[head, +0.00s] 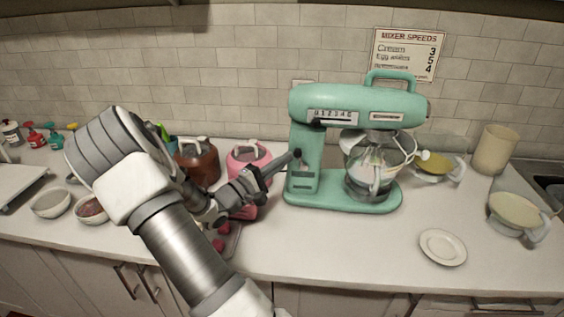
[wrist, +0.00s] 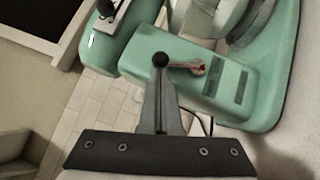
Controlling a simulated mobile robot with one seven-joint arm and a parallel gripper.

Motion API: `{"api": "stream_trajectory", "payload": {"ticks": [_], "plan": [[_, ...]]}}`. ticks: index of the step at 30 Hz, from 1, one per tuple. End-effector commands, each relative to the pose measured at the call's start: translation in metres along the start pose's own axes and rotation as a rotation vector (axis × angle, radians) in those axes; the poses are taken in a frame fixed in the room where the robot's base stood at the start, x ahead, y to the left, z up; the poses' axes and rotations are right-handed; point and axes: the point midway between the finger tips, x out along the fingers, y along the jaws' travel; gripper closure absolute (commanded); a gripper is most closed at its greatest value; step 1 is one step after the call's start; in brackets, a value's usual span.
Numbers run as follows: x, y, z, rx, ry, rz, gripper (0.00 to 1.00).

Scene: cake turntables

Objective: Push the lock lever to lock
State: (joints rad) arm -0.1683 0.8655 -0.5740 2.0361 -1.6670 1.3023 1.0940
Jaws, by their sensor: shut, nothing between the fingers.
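The teal stand mixer (head: 345,104) stands upright on the counter. The lock lever is on the side of its column: a short metal rod (wrist: 188,66) with a round black knob (wrist: 160,60), and the knob also shows in the head view (head: 297,153). My gripper (head: 286,160) is shut and empty, and reaches in from the left at knob height. In the wrist view its closed fingertips (wrist: 160,76) are right at the knob and partly overlap it. I cannot tell whether they touch.
A glass bowl (head: 368,165) sits under the mixer head. A pink canister (head: 245,157) and a brown jar (head: 197,160) stand behind my arm. A small white plate (head: 443,247) lies at front right. The counter in front of the mixer is clear.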

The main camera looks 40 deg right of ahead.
Motion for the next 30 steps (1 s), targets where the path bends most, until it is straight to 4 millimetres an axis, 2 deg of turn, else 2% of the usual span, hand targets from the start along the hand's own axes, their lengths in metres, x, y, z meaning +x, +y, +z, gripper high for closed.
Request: {"api": "stream_trajectory", "payload": {"ticks": [15,30], "plan": [[0.019,0.009,0.021,0.328,-0.004,-0.299,1.00],[0.015,0.017,0.016,0.324,-0.001,-0.299,1.00]]}}
